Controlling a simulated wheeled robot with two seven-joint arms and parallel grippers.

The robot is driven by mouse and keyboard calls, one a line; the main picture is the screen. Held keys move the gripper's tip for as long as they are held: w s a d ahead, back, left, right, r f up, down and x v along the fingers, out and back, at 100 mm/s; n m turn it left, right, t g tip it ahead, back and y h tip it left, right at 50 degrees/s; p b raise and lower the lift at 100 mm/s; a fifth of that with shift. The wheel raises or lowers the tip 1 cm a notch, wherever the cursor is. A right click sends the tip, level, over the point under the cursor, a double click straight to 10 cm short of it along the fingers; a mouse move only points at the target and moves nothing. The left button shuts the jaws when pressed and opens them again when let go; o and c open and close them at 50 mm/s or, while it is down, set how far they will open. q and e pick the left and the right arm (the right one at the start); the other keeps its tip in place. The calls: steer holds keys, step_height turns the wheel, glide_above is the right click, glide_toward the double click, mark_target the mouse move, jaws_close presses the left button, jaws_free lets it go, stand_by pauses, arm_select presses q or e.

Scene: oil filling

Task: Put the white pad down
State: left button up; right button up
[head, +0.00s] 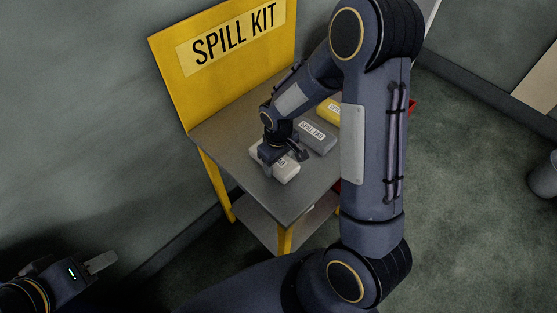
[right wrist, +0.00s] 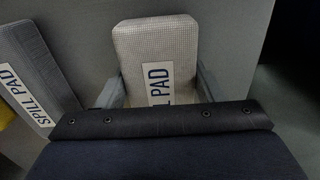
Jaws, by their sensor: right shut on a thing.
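The white pad (head: 286,172), a pale block labelled as a spill pad, is at the near part of the spill kit cart's grey top (head: 270,203). My right gripper (head: 280,155) reaches down over it and is shut on it. In the right wrist view the white pad (right wrist: 155,45) is between the two grey fingers of the right gripper (right wrist: 160,85), its lower part hidden by my wrist. I cannot tell whether it rests on the top or hangs just above. My left gripper (head: 80,268) is at the lower left, away from the cart; its opening is unclear.
A grey spill pad (head: 316,138) lies beside the white one, and a yellow pad (head: 328,112) lies beyond it. The yellow spill kit back panel (head: 222,50) stands behind the cart's top. My right arm hides the cart's right side, where red bits show.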

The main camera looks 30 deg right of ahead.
steer(key=shift+f, duration=0.2)
steer(key=o, duration=0.9)
steer(key=shift+o, duration=0.2)
steer(key=shift+r, duration=0.1)
step_height(320, 180, up, 11)
steer(key=s+r+m+t+y, duration=0.2)
steer(key=s+r, duration=0.3)
steer(key=s, duration=0.4)
steer(key=s+r+m+t+y, duration=0.1)
steer(key=s+r+m+t, duration=0.2)
steer(key=s, duration=0.6)
steer(key=shift+a+r+m+t+y, duration=0.3)
steer(key=shift+a+r+y, duration=0.15)
steer(key=shift+r, duration=0.95)
